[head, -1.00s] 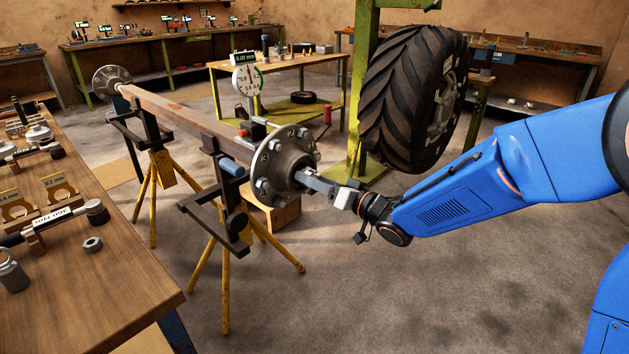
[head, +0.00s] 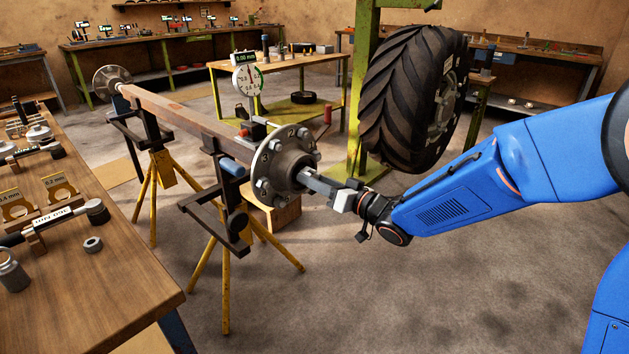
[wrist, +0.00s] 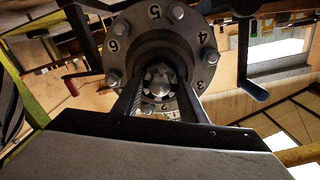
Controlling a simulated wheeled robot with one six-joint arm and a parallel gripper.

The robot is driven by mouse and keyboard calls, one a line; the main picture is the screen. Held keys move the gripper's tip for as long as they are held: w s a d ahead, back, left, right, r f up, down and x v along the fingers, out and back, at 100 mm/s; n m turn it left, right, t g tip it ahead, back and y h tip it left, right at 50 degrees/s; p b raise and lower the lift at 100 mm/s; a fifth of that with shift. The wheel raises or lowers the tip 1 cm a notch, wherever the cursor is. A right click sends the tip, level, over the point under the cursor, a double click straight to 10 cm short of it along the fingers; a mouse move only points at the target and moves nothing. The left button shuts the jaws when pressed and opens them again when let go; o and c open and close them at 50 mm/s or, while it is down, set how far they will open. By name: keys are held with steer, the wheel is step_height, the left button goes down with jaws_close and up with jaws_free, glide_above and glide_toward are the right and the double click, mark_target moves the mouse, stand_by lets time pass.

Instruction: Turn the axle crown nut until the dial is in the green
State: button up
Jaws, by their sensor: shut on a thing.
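The trailer axle (head: 180,119) lies across stands, with a round hub flange (head: 282,167) at its near end carrying studs and stamped numbers. My gripper (head: 314,178) reaches the hub centre from the right. In the wrist view, my gripper (wrist: 160,95) has one finger on each side of the crown nut (wrist: 159,79) and is shut on it. The fingers hide part of the nut. The round white dial (head: 247,80) stands above the axle behind the hub, with a green band at its right side. Its needle is too small to read surely.
A wooden bench (head: 110,270) with gauges, tools and a loose nut (head: 93,244) runs along the left. A large tyre (head: 410,100) hangs on a green post behind my arm. Yellow stand legs (head: 226,290) spread below the hub. The floor at front right is clear.

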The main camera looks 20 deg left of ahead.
steer(key=n, duration=1)
stand_by(0.5)
steer(key=o, duration=1)
steer(key=shift+d, duration=0.1)
steer(key=v, duration=1.7)
steer(key=shift+s+d, duration=0.1)
steer(key=shift+s, duration=0.05)
